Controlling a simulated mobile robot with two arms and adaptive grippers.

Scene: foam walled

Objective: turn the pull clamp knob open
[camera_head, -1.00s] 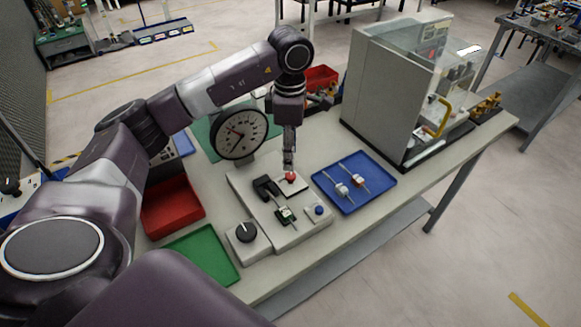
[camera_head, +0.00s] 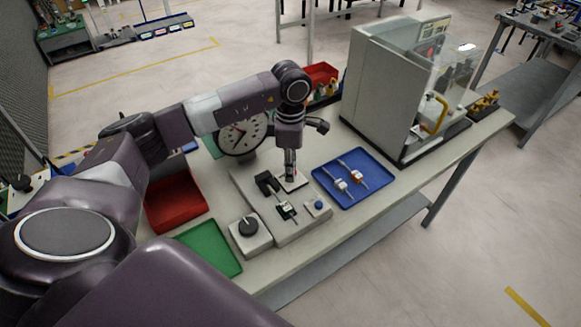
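A pale fixture plate (camera_head: 294,232) on the bench carries a black clamp block (camera_head: 267,184), a small dark part with a white piece (camera_head: 286,210) and a blue button (camera_head: 318,204). A red knob sits on a small white pad (camera_head: 300,181) at the back of the plate and is now almost wholly hidden by my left gripper (camera_head: 291,177). This gripper points straight down at the knob; its fingers are too small to show whether they grip it. A black rotary knob (camera_head: 248,226) stands on a grey box at the plate's front left. My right gripper is out of view.
A round dial gauge (camera_head: 240,134) stands behind the plate, close to my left arm. A blue tray (camera_head: 349,195) with connector-like parts lies right, a red bin (camera_head: 172,203) and green tray (camera_head: 210,248) left. A grey machine with clear guard (camera_head: 385,92) stands at the back right.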

